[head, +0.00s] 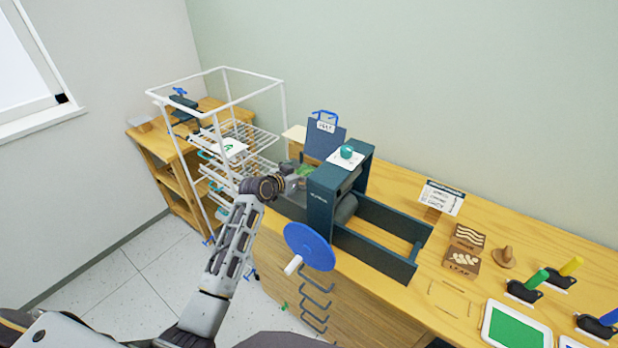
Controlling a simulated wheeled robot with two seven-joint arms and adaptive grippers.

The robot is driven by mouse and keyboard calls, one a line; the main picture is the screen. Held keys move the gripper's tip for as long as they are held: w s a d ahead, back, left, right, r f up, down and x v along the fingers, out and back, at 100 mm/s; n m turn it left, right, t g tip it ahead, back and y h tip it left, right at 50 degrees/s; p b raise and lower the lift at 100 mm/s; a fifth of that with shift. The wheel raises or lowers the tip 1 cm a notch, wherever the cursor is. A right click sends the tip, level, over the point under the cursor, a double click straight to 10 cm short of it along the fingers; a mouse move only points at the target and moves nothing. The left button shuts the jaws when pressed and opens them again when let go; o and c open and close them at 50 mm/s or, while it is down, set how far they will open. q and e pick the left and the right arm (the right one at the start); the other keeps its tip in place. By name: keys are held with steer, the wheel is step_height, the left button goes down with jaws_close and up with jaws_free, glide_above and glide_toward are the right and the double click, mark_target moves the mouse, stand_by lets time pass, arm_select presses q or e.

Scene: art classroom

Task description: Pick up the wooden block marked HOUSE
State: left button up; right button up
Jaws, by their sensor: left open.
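Two brown carved wooden blocks lie on the table (386,183) to the right of the press. The farther block (467,237) has pale wavy lines. The nearer block (461,262) has pale leaf-like shapes and a word on its front that seems to read LEAF. I cannot make out a block marked HOUSE. My left gripper (292,181) is open at the left side of the press, well away from the blocks. Its fingertips are small and partly lost against the press and a green patch. My right gripper is out of view.
The dark press (322,203) with its blue handwheel (310,247) stands between my left gripper and the blocks. A white wire rack (215,72) is at left. A wooden knob (503,257), ink rollers (527,287) and a green tray (515,328) are at right. A thin outlined rectangle (452,284) is bare.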

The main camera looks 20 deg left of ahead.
mark_target(309, 172)
arm_select(q)
steer(key=shift+x, duration=1.85)
steer(key=shift+f, duration=0.1)
steer(key=c, duration=0.9)
steer(key=shift+r, duration=5.1)
